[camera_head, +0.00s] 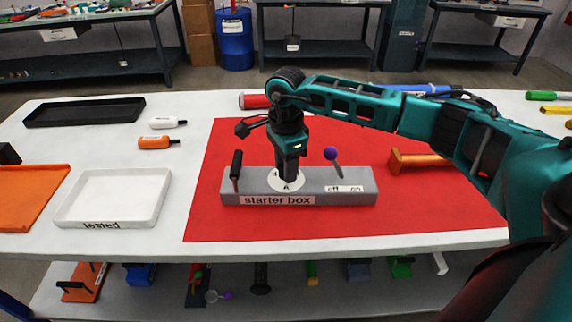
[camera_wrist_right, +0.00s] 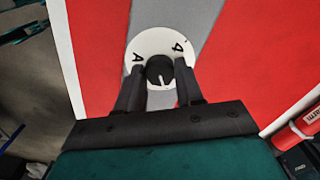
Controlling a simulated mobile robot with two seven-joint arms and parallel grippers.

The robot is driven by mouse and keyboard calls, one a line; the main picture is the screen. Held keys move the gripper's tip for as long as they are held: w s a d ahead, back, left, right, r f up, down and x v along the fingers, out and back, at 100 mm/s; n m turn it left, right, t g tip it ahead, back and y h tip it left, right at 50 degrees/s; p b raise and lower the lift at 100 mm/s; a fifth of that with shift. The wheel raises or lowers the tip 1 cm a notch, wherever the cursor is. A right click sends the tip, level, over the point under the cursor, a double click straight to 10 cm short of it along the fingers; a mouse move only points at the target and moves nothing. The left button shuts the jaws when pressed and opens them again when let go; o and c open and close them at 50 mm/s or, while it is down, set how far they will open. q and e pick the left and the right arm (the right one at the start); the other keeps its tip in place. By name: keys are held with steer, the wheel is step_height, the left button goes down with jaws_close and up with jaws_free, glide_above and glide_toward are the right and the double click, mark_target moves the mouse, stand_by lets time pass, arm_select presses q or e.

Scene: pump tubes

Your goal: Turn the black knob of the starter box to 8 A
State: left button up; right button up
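The grey starter box (camera_head: 345,184) lies on the red mat, its name label facing me. Its round white dial (camera_head: 272,183) is partly covered by my right gripper (camera_head: 288,178), which points straight down over it. In the right wrist view the black knob (camera_wrist_right: 160,69) sits between the two fingertips, which appear to press on its sides. The white dial (camera_wrist_right: 146,43) shows an "A" and a "4"; other marks are hidden. A white pointer line on the knob faces the bottom of that view. My left gripper is not in view.
A purple-knobbed lever (camera_head: 332,155) stands by the off/on label on the box. A black-handled lever (camera_head: 236,167) stands at its left end. An orange part (camera_head: 418,160) lies to the right. A white "tested" tray (camera_head: 113,197) stands left of the red mat (camera_head: 225,140).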

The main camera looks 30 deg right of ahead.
steer(key=o, duration=0.4)
steer(key=shift+r, duration=0.1)
step_height(320, 180, up, 13)
stand_by(0.4)
stand_by(0.4)
